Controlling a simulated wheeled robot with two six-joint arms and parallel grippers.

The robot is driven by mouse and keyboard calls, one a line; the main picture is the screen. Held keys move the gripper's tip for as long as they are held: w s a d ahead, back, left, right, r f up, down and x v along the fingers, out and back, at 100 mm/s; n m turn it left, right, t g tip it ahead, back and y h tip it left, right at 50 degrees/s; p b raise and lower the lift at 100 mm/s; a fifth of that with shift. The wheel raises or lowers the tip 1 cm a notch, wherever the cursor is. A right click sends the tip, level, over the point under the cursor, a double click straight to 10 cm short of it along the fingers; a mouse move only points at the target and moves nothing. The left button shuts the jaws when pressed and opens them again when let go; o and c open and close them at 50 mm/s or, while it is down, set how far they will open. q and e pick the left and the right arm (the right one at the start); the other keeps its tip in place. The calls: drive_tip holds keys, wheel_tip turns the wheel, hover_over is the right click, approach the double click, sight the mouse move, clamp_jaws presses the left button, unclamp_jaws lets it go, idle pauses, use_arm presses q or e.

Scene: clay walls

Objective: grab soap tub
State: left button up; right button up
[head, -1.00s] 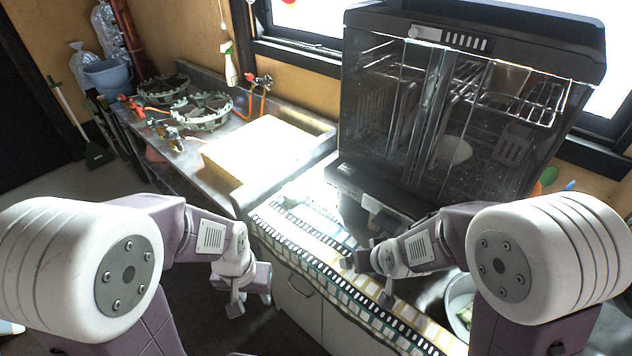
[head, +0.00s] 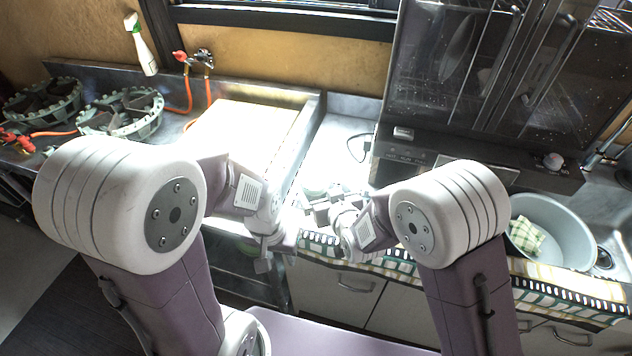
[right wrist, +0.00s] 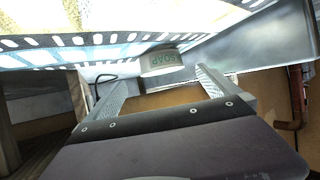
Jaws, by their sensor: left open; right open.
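My left gripper (head: 266,252) is open and empty in front of the counter, left of and nearer than the tub.
A patterned strip (head: 560,283) runs along the counter's front edge. A pale board (head: 245,132) lies left of the tub. A dark glass-fronted cabinet (head: 480,80) stands at the right. A grey basin (head: 552,228) holds a checked cloth. Gas burners (head: 120,112) are at the left.

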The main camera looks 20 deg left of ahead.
sight(318, 185)
drive_tip(key=shift+w+a+f, duration=0.3)
drive_tip(key=shift+w, duration=0.15)
drive_tip(key=shift+w+a+f, duration=0.2)
drive_tip(key=shift+w+a, duration=0.1)
drive_tip(key=shift+a, duration=0.1)
drive_tip(key=x, duration=0.4)
drive_tip(key=shift+d+f, duration=0.1)
drive_tip(key=shift+d, duration=0.05)
drive_tip(key=shift+w+a+f, duration=0.2)
drive_tip(key=shift+w+a, duration=0.05)
drive_tip(key=shift+w, duration=0.05)
drive_tip(key=shift+s+r, duration=0.1)
drive_tip(key=c, duration=1.7)
wheel_tip(318, 185, up, 9)
drive_tip(key=shift+r+p, duration=0.25)
drive_tip(key=shift+p, duration=0.4)
drive_tip(key=shift+c, duration=0.2)
drive_tip(key=shift+r, duration=0.3)
